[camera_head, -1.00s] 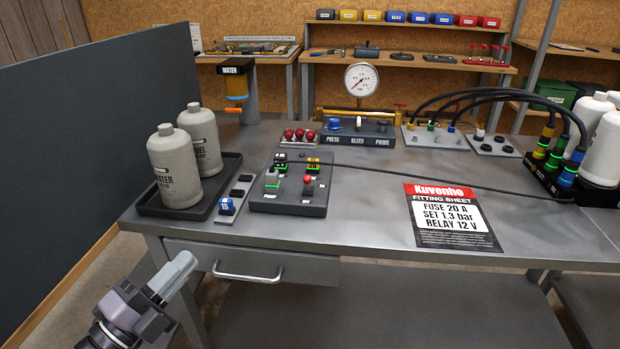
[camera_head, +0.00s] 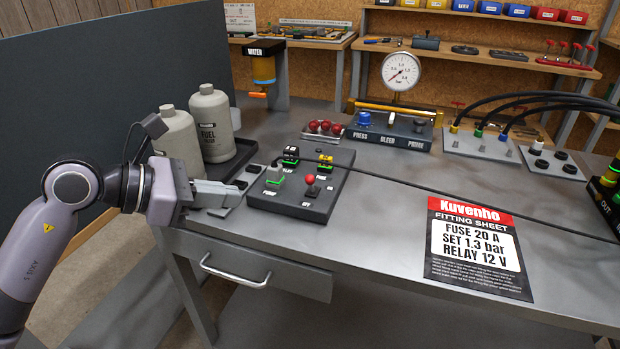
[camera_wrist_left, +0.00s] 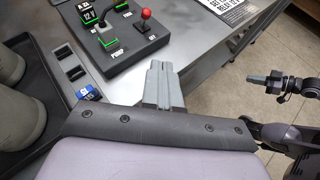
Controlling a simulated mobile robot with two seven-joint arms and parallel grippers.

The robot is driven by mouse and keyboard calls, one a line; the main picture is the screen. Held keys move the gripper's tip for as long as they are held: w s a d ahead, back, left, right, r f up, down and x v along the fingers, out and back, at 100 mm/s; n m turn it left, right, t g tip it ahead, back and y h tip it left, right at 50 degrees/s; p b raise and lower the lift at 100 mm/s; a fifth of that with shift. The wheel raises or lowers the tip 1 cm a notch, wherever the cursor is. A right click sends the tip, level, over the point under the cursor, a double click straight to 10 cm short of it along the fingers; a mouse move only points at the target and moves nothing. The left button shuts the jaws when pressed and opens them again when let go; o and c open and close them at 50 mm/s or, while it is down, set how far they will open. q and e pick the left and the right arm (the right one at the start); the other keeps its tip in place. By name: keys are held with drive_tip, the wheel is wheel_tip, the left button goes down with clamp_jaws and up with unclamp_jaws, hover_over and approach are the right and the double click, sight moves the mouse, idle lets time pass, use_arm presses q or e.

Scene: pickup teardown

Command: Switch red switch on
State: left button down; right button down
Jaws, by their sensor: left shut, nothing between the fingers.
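The red switch (camera_head: 310,179) is a small red-knobbed toggle on the dark control panel (camera_head: 290,207) on the bench. In the left wrist view its red ball (camera_wrist_left: 146,14) stands up on a thin stem at the panel's right side. Beside it is a grey PUMP switch (camera_head: 274,173) with a green-lit base. My left gripper (camera_head: 238,190) is shut and empty, just left of the panel's near left edge and apart from the red switch. In the left wrist view its closed fingertips (camera_wrist_left: 158,66) point toward the panel.
Two grey bottles (camera_head: 212,125) stand in a black tray (camera_head: 243,152) behind my left gripper. A black cable runs from the panel across the bench. A fitting sheet (camera_head: 475,250) lies at the right. A pressure block (camera_head: 390,132) with gauge stands behind. The bench between is clear.

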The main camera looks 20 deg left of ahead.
sight(310, 185)
use_arm(q)
drive_tip(key=shift+w+a+r+y, duration=0.3)
drive_tip(key=shift+w+a+y, duration=0.4)
drive_tip(key=shift+y, duration=0.1)
use_arm(e)
drive_tip(key=shift+w+d, duration=0.35)
drive_tip(key=shift+d, duration=0.1)
use_arm(q)
drive_tip(key=shift+d, duration=0.1)
